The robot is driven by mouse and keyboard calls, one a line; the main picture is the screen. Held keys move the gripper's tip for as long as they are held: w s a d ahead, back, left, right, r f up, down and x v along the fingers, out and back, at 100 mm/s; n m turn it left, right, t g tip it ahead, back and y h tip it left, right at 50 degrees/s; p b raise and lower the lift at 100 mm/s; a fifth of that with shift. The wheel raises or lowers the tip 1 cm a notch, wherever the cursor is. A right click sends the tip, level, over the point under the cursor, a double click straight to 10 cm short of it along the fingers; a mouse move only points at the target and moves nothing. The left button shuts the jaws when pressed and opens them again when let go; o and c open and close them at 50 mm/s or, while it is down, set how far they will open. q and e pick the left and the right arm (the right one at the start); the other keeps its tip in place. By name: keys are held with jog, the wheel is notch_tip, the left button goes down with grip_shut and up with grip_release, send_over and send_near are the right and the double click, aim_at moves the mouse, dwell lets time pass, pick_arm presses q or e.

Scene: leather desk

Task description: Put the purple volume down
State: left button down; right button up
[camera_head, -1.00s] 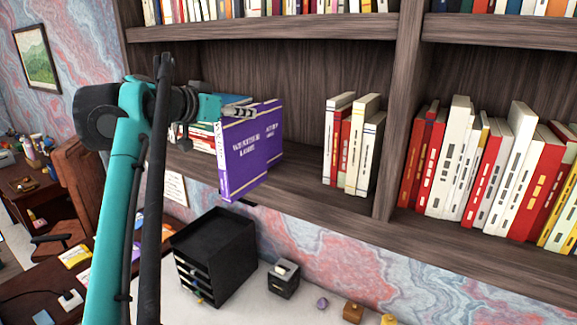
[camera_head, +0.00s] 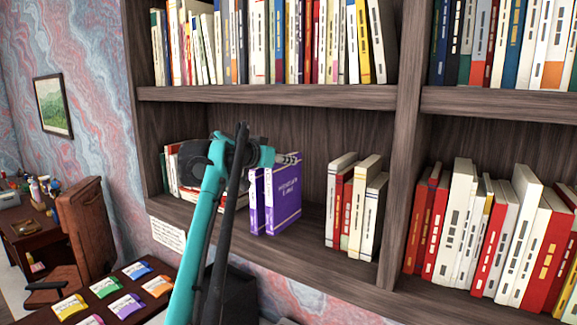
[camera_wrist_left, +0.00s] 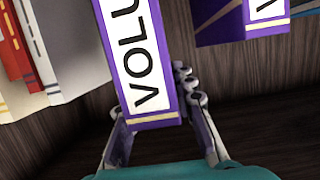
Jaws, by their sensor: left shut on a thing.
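My left gripper (camera_head: 287,159) is shut on the top of a purple volume (camera_head: 285,197) with white lettering and pale bands. The volume is upright at the shelf (camera_head: 325,250), right of a second purple volume (camera_head: 256,207). I cannot tell whether its lower edge touches the board. In the left wrist view the held volume (camera_wrist_left: 140,60) is between the fingers (camera_wrist_left: 162,135), its spine reading "VOLU". The second purple volume (camera_wrist_left: 243,18) is at upper right there, apart from it. My right gripper is not in view.
White and red books (camera_head: 357,210) stand to the right of the held volume, with a gap between. More books (camera_head: 185,170) are at the shelf's left end, partly behind my arm. An upright divider (camera_head: 399,160) is further right. A desk with coloured packets (camera_head: 123,305) is below.

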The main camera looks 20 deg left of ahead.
aim_at(289, 169)
pick_arm(q)
jog(key=w, duration=0.2)
jog(key=shift+w+d, duration=0.15)
jog(key=shift+w, duration=0.2)
notch_tip(289, 169, down, 3)
jog(key=shift+s+f, duration=0.15)
jog(key=shift+f, duration=0.2)
jog(key=c, duration=1.3)
grip_release()
jog(key=shift+o, duration=0.2)
jog(key=b+v, duration=0.1)
jog(key=v, duration=1.1)
jog(key=shift+b, duration=0.3)
jog(key=shift+d, duration=0.1)
